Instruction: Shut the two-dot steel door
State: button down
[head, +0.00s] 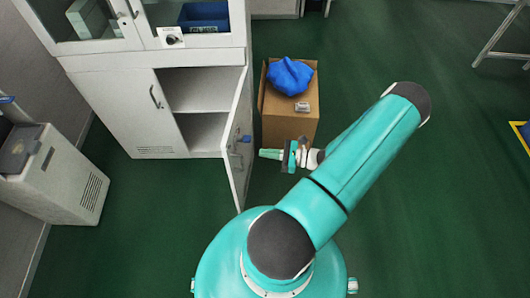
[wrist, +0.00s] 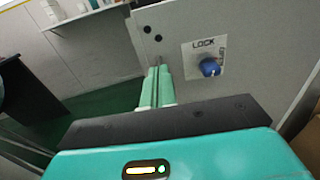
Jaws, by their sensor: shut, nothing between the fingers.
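The steel door (head: 240,125) is the right-hand lower door of the white cabinet. It stands open, swung out toward me, with its outer face to the right. In the wrist view the door panel (wrist: 230,25) carries two black dots and a blue knob (wrist: 209,67) on a LOCK label. My gripper (head: 264,153) is on the outer side of the door, fingers pointing left at it. In the wrist view my gripper (wrist: 158,72) has its fingers together and empty, in front of the panel below the dots. I cannot tell whether the tips touch it.
The left lower door (head: 125,112) is shut. A cardboard box (head: 290,127) with a blue cloth (head: 289,76) on top stands right of the cabinet, close to my gripper. A pale bin-like unit (head: 55,175) stands at left. Green floor in front of the cabinet is clear.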

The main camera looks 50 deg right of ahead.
aim_at(230, 148)
jog(key=x, duration=1)
jog(key=shift+w, duration=0.2)
jog(key=shift+w+a, duration=0.2)
